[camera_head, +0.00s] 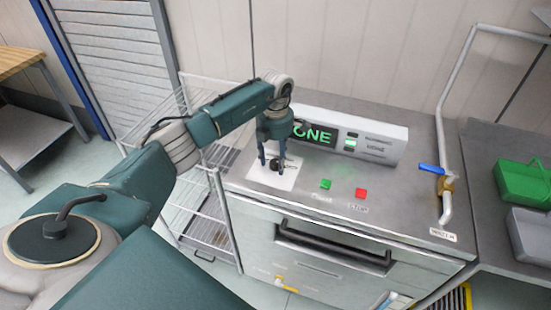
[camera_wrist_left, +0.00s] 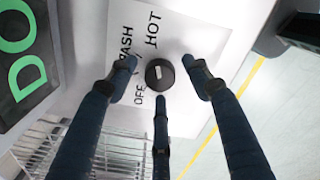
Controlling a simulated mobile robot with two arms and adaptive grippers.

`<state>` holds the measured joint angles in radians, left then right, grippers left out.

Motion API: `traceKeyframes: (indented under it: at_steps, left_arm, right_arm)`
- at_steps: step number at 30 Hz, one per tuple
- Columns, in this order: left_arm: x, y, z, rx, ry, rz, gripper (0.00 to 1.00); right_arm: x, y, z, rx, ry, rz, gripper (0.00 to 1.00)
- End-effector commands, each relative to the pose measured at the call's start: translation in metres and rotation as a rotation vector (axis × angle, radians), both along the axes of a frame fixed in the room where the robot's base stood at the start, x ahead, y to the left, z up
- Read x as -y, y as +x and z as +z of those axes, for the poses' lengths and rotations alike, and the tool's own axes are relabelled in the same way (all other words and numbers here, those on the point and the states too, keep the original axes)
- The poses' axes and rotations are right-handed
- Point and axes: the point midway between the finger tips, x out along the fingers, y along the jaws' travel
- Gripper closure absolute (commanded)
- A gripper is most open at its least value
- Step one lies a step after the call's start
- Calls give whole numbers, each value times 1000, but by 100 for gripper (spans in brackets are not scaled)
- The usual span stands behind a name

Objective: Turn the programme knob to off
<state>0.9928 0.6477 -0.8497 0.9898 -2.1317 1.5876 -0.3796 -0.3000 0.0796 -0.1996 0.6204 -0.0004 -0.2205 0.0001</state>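The programme knob (camera_wrist_left: 160,73) is round and black with a short white mark on top. It stands on a white label plate (camera_wrist_left: 180,30) printed OFF, HOT and a partly covered word ending in ASH. I cannot tell surely which word the mark points to. In the head view the knob (camera_head: 276,163) is partly behind the fingers, on the machine's steel top (camera_head: 240,170). My left gripper (camera_head: 271,162) points down over it. In the wrist view its three dark fingers (camera_wrist_left: 160,86) are spread around the knob, with gaps visible at the sides. My right gripper is out of view.
A display (camera_head: 316,134), partly covered by my gripper, shows green letters ending in ONE. Green (camera_head: 325,184) and red (camera_head: 361,193) buttons sit right of the knob. A pipe with a blue-handled valve (camera_head: 434,169) rises at right. A wire rack (camera_head: 205,215) stands at left.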

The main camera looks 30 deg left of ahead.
Motion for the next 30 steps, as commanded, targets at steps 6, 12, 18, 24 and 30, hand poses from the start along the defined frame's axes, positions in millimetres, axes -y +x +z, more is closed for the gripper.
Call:
traceKeyframes:
  at_steps: [6, 12, 18, 24, 30]
  left_arm:
    - [0, 0, 0, 0, 0, 0, 94]
    - [0, 0, 0, 0, 0, 9, 95]
    - [0, 0, 0, 0, 0, 68, 95]
    - [-1, 0, 0, 2, 1, 202, 95]
    - [-1, 0, 0, 1, 2, 385, 95]
  right_arm:
    - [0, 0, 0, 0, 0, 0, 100]
    - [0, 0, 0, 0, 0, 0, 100]
    - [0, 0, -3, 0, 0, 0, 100]
    - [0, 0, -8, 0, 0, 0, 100]
    - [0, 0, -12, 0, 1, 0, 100]
